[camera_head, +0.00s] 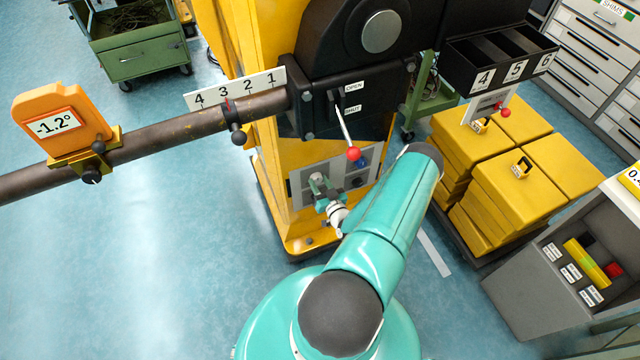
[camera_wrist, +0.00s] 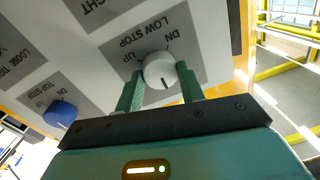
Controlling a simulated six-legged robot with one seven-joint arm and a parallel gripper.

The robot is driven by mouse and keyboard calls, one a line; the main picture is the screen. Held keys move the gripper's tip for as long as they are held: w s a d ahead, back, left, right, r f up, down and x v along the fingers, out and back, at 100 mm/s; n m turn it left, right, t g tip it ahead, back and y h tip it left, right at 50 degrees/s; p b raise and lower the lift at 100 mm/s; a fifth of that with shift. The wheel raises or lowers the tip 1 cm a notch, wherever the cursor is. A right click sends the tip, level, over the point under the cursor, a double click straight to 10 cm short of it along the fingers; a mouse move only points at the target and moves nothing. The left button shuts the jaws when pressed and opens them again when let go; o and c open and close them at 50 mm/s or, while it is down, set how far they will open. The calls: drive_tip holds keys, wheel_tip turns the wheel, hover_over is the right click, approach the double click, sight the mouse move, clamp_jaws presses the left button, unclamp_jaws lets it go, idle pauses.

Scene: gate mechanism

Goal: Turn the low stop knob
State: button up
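The low stop knob (camera_wrist: 159,70) is a round white knob with a dark pointer line, on a grey label reading LOW STOP with DN and UP marks. In the wrist view the pointer points toward the bottom of the picture. My gripper (camera_wrist: 160,78) has its two green fingers on either side of the knob, with no clear gap between them and it; it appears shut on the knob.
A blue knob (camera_wrist: 60,114) labelled TOP STOP sits on the same panel, left in the wrist view. Above the panel is a red-ended lever (camera_head: 353,153) by OPEN and SHUT labels. A long bar (camera_head: 170,137) extends left. Yellow blocks (camera_head: 520,185) stand right.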

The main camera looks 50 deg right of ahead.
drive_tip(key=shift+o, duration=0.2)
drive_tip(key=shift+m, duration=0.4)
drive_tip(key=m, duration=1)
drive_tip(key=shift+f+h, duration=0.1)
drive_tip(key=shift+h, duration=0.2)
drive_tip(key=o, duration=1)
drive_tip(key=shift+c, duration=0.2)
